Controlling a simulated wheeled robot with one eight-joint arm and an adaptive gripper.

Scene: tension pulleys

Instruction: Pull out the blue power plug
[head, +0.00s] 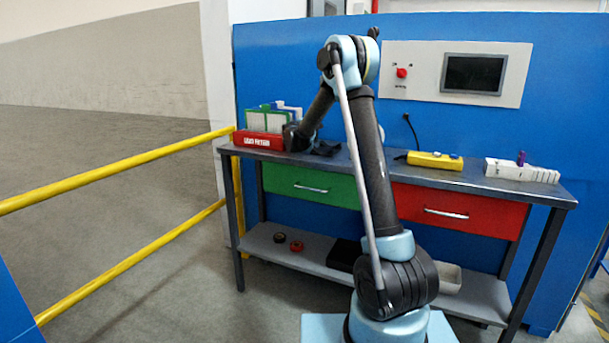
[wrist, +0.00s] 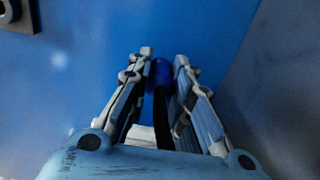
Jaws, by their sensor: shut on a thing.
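My gripper (wrist: 163,68) is shut on the blue power plug (wrist: 160,74), which shows between the fingertips in the wrist view. A dark strip, perhaps its cable, runs back from the plug between the fingers. A blue surface lies behind the plug; I cannot tell whether the plug touches it or sits in a socket. In the head view my arm reaches over the left part of the workbench, its wrist beside the red bin. The plug and the fingertips cannot be made out there.
The grey workbench (head: 470,182) stands against a blue wall (head: 290,60). A red bin (head: 258,140) with green and white items is at its left end. A yellow device (head: 435,161) and a white rack (head: 520,171) stand to the right. A yellow railing (head: 120,159) runs at left.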

